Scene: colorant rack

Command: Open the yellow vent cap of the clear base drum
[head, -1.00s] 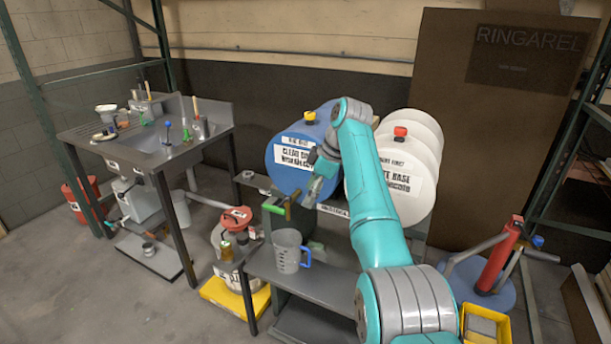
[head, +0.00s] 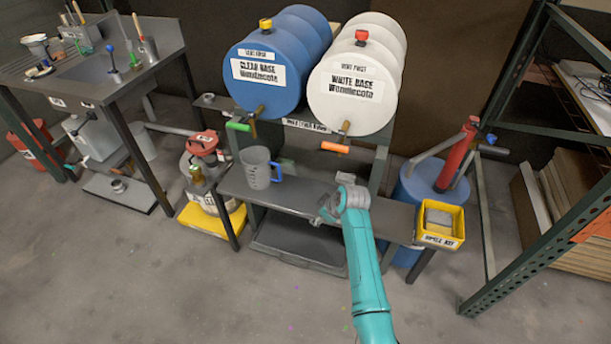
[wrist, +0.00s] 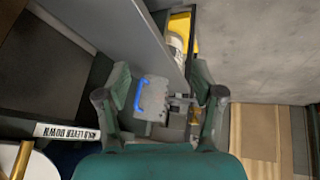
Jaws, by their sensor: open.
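The clear base drum (head: 262,98) is the blue drum lying on its side on the rack, at the upper middle of the head view. Its yellow vent cap (head: 265,24) sits on top, near the front end. Whether the cap is loosened cannot be seen. My gripper (head: 326,212) is low over the bench shelf, well below and to the right of the cap. In the wrist view my gripper (wrist: 160,78) has its fingers apart, with nothing held. A grey jug with a blue handle (wrist: 152,98) shows beyond the fingers. The cap is not in the wrist view.
The white base drum (head: 352,100) with a red cap (head: 361,38) lies beside the blue drum. A green-handled tap (head: 238,127) and an orange-handled tap (head: 336,147) stick out in front. The grey jug (head: 256,168) stands on the shelf. A yellow bin (head: 440,224) is at right.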

